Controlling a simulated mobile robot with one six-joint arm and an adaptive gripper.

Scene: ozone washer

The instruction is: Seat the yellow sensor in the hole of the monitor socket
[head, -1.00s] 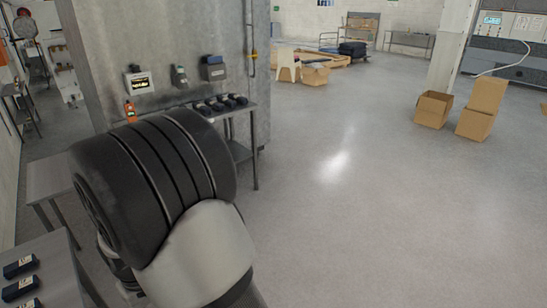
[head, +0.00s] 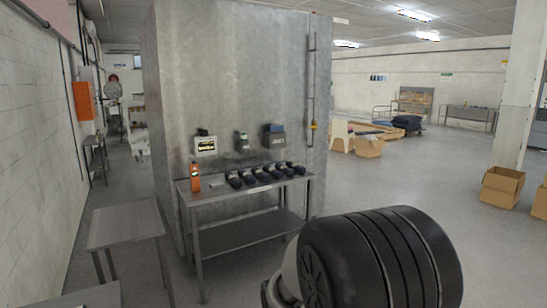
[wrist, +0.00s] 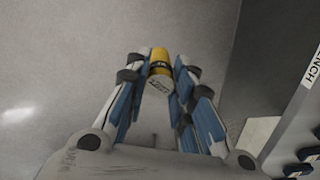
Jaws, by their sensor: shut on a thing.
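The yellow sensor (wrist: 159,57) is a small yellow cylinder with a dark band and a pale, printed end. In the wrist view my gripper (wrist: 160,72) is shut on it, with a blue-padded finger on each side, above bare grey floor. In the head view a pale monitor box (head: 205,145) with a lit display hangs on the metal wall, left of two smaller wall units. I cannot make out the socket's hole at this size. My gripper and the sensor do not show in the head view.
A metal bench (head: 245,190) below the wall units holds an orange handheld device (head: 195,177) and a row of dark items (head: 262,174). A grey table (head: 125,222) stands front left. Cardboard boxes (head: 502,187) stand at the right. The floor between is open.

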